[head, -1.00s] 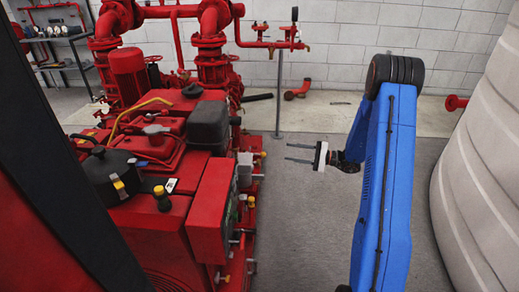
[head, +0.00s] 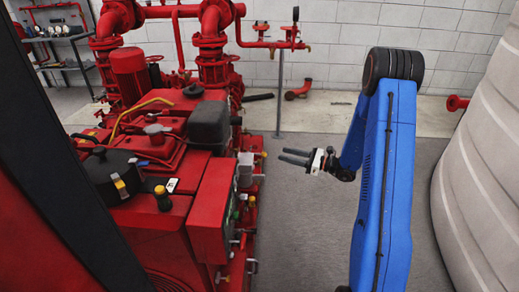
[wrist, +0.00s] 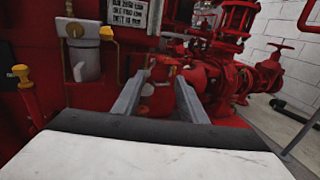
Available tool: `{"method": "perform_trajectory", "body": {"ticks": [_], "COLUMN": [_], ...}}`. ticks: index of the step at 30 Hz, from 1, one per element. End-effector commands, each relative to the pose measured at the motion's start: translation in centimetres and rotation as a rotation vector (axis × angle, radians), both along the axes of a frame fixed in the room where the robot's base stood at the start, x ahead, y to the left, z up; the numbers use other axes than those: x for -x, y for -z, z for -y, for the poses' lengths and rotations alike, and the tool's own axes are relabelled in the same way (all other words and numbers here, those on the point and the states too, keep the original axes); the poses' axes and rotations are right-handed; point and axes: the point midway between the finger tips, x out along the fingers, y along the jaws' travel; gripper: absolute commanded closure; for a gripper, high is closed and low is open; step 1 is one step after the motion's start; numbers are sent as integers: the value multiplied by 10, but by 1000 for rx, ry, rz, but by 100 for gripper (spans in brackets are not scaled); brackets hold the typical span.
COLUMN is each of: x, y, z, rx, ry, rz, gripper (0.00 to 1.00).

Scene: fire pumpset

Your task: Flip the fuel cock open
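The red engine (head: 165,215) stands at the left in the head view. Along its right side are several small yellow-tipped handles, one of them a yellow tip (head: 263,154); I cannot tell for certain which is the fuel cock. A yellow handle (wrist: 22,74) stands farther left. My gripper (head: 283,156) is open and empty, right of the engine and apart from it. Its fingers (wrist: 158,88) also show in the wrist view.
Red pump pipework (head: 210,45) stands behind the engine. A thin grey post (head: 279,95) rises beyond my gripper. A large pale ribbed tank (head: 485,190) is at the right. Grey floor (head: 310,235) is clear between the engine and my arm.

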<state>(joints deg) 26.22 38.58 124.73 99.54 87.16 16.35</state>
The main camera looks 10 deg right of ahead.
Motion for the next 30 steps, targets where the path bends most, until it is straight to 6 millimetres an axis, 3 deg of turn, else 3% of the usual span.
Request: {"method": "perform_trajectory", "body": {"ticks": [18, 30], "x": [-63, -79], "y": [0, 0], "z": [-87, -109], "rx": [1, 1], "ry": [-2, 0], "rz": [1, 0], "gripper": [62, 62]}}
